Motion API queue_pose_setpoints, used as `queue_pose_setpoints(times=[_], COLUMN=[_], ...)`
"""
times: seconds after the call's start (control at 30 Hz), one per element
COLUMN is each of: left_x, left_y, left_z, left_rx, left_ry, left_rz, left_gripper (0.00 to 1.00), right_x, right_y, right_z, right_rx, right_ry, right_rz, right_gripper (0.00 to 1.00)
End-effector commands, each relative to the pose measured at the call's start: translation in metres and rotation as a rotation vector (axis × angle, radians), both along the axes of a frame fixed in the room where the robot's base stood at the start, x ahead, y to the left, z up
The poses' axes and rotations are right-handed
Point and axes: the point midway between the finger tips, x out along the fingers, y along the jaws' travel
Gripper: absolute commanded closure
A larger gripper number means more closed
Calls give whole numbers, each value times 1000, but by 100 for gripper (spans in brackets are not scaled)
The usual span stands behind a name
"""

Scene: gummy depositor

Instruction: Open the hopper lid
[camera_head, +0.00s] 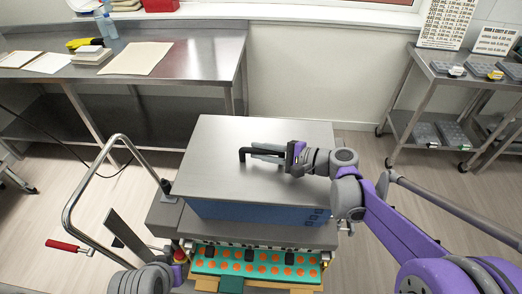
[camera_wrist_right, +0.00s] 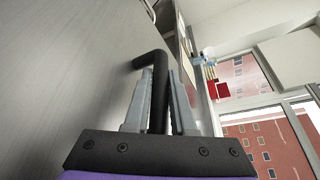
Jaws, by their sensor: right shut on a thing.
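The hopper lid (camera_head: 235,150) is a flat brushed-steel plate on top of the blue hopper (camera_head: 250,212). It appears to lie closed, with no gap that I can see. A black bar handle (camera_head: 243,153) stands on the lid; it also shows in the right wrist view (camera_wrist_right: 152,62) with its bent end. My right gripper (camera_head: 265,153) is shut on the handle, its two grey fingers on either side of the bar.
A tray with orange rounds (camera_head: 255,267) lies below the hopper front. A bent metal push handle (camera_head: 68,215) and a red-gripped lever (camera_head: 62,245) stand at the left. A steel table (camera_head: 190,65) is behind left, a wheeled shelf cart (camera_head: 425,75) behind right.

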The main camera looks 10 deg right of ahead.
Motion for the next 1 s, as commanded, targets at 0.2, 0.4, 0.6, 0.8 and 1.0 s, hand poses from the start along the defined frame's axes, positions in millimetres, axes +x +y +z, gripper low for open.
queue_pose_setpoints(times=[0.2,0.4,0.6,0.8,1.0], left_x=[0,0,0,0,2], left_y=[0,0,0,0,0], left_z=[0,0,0,0,7], left_rx=[0,0,0,0,0], left_ry=[0,0,0,0,-4], left_rz=[0,0,0,0,0], left_gripper=[100,100,100,100,100], right_x=[0,0,0,0,3], right_y=[0,0,0,0,-1], right_z=[0,0,0,0,10], right_rx=[0,0,0,1,7], right_ry=[0,0,0,1,37], right_rz=[0,0,0,0,0], right_gripper=[100,100,100,100,100])
